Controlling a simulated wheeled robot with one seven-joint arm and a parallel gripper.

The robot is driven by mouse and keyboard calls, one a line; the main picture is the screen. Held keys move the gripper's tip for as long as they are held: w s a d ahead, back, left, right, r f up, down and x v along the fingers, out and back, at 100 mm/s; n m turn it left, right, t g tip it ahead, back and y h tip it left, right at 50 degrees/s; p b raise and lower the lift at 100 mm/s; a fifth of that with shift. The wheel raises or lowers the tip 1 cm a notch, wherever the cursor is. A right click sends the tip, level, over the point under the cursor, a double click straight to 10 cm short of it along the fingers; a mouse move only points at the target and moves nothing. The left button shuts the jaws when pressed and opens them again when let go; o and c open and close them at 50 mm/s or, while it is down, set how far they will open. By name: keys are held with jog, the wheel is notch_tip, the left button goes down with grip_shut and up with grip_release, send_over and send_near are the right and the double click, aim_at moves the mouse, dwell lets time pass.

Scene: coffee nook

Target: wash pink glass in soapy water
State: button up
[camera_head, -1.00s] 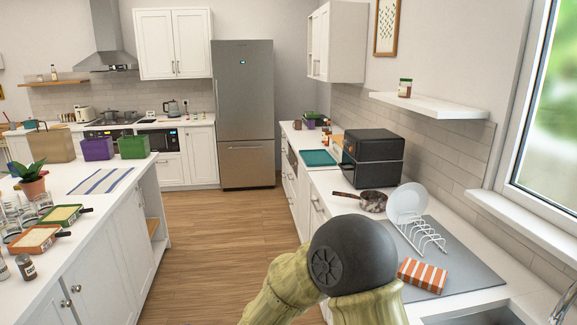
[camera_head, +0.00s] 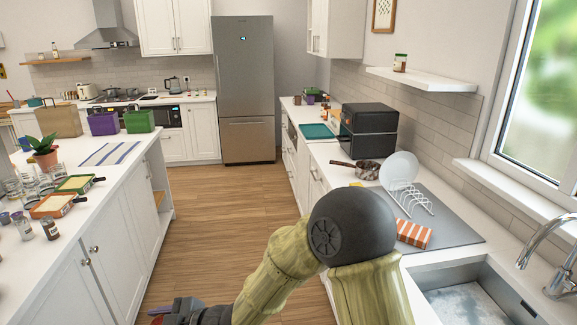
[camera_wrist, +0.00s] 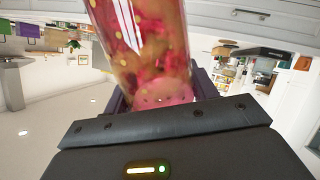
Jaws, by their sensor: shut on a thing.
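The pink glass (camera_wrist: 140,45) fills the upper middle of the wrist view, see-through with pink and yellow patches. My gripper (camera_wrist: 160,105) is shut on it near one end. In the head view my gripper (camera_head: 178,308) shows only partly at the bottom edge, left of my arm, and the glass cannot be made out there. The sink (camera_head: 470,285) is at the lower right of the head view, with pale, cloudy water (camera_head: 462,304) in it. My gripper is well to the left of the sink, over the floor side of the counter.
A faucet (camera_head: 545,240) stands at the sink's right. A dish rack (camera_head: 410,200) with a white plate (camera_head: 399,168) and an orange-striped cloth (camera_head: 413,233) lie on a grey mat (camera_head: 455,232). A pan (camera_head: 366,170) is behind. The left counter (camera_head: 85,220) holds glasses and trays.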

jog(key=shift+r, duration=0.1)
dwell(0.3)
jog(key=w+d+r+m+t+p, duration=0.1)
jog(key=w+r+p, duration=0.1)
jog(key=w+p, duration=0.3)
jog(key=w+d+r+m+t+p, duration=0.1)
jog(key=w+d+r+p, duration=0.1)
jog(key=w+p, duration=0.3)
jog(key=shift+w+t+h, duration=0.3)
jog(key=shift+w+t, duration=0.1)
jog(key=shift+w, duration=0.35)
jog(key=shift+r, duration=0.1)
